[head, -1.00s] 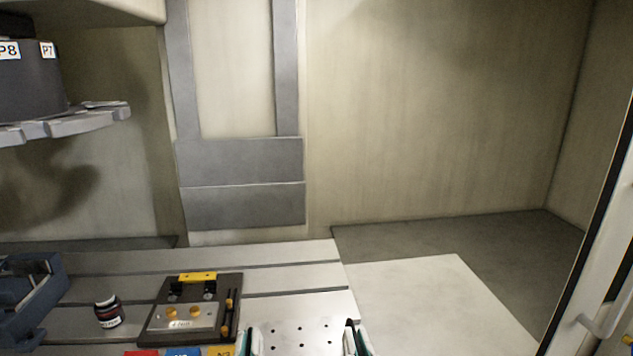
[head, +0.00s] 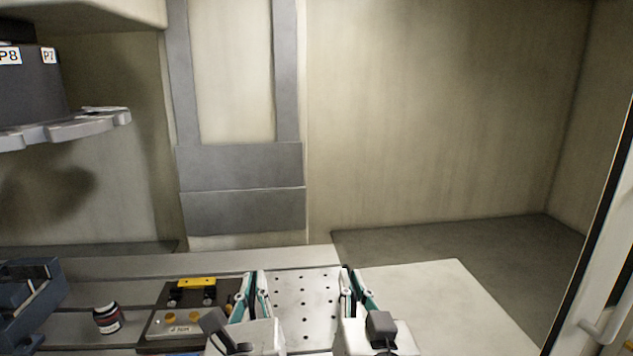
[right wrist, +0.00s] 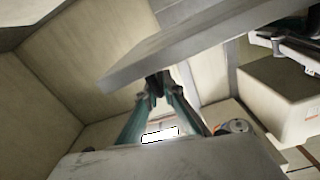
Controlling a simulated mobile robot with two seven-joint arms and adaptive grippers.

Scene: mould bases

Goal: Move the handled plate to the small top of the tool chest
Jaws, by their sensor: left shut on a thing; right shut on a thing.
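The handled plate (head: 305,306) is a pale grey plate with rows of small holes, at the bottom middle of the head view between my two grippers. My left gripper (head: 256,278) is shut at its left side, and my right gripper (head: 348,276) is shut at its right side. The handles are hidden by the fingers. In the right wrist view my right gripper (right wrist: 158,82) meets the edge of a grey slab, which looks like the plate (right wrist: 190,48). I cannot make out the tool chest in these views.
A slotted pale bed (head: 75,330) spans the lower left. A blue-grey vise-like block (head: 30,300) is far left. A door frame (head: 605,240) stands at right.

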